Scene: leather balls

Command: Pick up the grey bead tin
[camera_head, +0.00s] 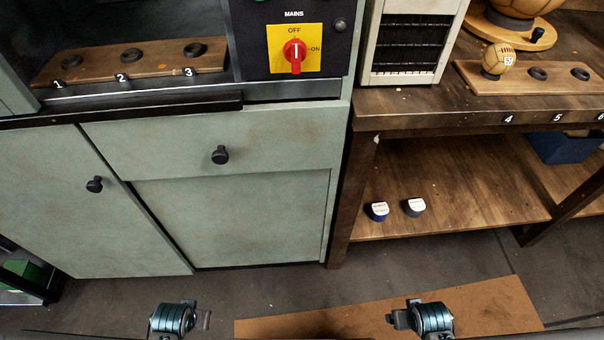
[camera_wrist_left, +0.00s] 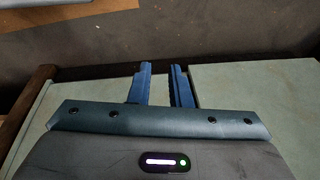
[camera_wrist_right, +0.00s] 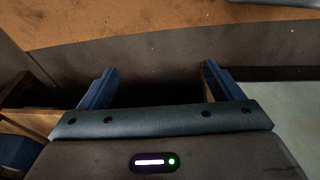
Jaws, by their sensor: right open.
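The grey bead tin (camera_head: 414,208), dark grey with a white label on top, sits on the lower shelf of the wooden bench in the head view. A similar blue tin (camera_head: 377,211) stands just left of it, apart from it. In the left wrist view my left gripper (camera_wrist_left: 160,70) has its fingers a narrow gap apart with nothing between them. In the right wrist view my right gripper (camera_wrist_right: 158,72) is wide open and empty. In the head view only parts of both arms show at the bottom edge, well short of the tins. Neither wrist view shows the tins.
The lower shelf (camera_head: 465,195) lies under the bench top (camera_head: 430,103), with a dark post at its left end. A green cabinet (camera_head: 240,220) with knobs stands left. A blue bin (camera_head: 565,147) is at the shelf's right. A brown mat (camera_head: 490,300) lies on the floor.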

